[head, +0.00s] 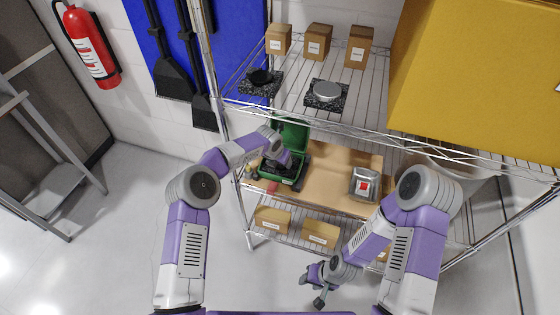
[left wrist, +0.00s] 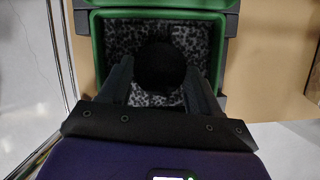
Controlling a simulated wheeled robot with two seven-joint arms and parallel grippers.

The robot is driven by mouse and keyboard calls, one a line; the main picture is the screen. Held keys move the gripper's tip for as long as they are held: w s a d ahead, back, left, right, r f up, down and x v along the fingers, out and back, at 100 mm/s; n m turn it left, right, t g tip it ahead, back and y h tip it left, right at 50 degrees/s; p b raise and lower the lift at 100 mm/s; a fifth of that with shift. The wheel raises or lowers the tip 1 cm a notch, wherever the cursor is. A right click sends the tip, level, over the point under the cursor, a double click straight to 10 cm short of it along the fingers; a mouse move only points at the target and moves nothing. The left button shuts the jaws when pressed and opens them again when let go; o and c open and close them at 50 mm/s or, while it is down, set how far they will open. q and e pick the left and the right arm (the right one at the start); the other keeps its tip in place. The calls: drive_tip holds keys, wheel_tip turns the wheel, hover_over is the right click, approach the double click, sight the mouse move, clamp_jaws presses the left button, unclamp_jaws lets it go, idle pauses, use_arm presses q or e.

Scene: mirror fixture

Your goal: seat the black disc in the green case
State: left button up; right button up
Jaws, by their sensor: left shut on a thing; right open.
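The green case (head: 293,136) stands open on the brown board of the middle shelf, its lid raised at the back. In the left wrist view the case (left wrist: 232,55) has a dark speckled lining (left wrist: 118,35). My left gripper (left wrist: 158,78) is shut on the black disc (left wrist: 160,62), which is over the lining, inside the case's outline. I cannot tell whether the disc touches the lining. In the head view my left gripper (head: 283,158) is at the case and mostly hides the disc. My right gripper (head: 318,292) is open and empty, low in front of the rack.
The upper shelf holds a dark round piece (head: 261,76) and a silver disc (head: 327,90) on speckled blocks, with small cartons (head: 318,42) behind. A silver case with a red square (head: 364,184) stands right of the green case. Bare board lies between them.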

use_arm(q)
drive_tip(key=shift+s+a+f, duration=0.1)
drive_tip(key=shift+s+f, duration=0.1)
drive_tip(key=shift+f, duration=0.25)
drive_tip(key=o, duration=1.2)
drive_tip(key=shift+f, duration=0.1)
drive_tip(key=shift+c, duration=0.2)
drive_tip(key=shift+s, duration=0.1)
drive_tip(key=shift+r, duration=0.2)
drive_tip(key=shift+d+r+p, duration=0.2)
drive_tip(key=shift+r+p, duration=0.45)
drive_tip(key=shift+r, duration=0.3)
drive_tip(key=shift+w+r+p, duration=0.2)
drive_tip(key=shift+r+p, duration=0.1)
drive_tip(key=shift+r, duration=0.3)
drive_tip(key=shift+a, duration=0.1)
drive_tip(key=shift+o, duration=0.8)
drive_tip(key=shift+w, duration=0.1)
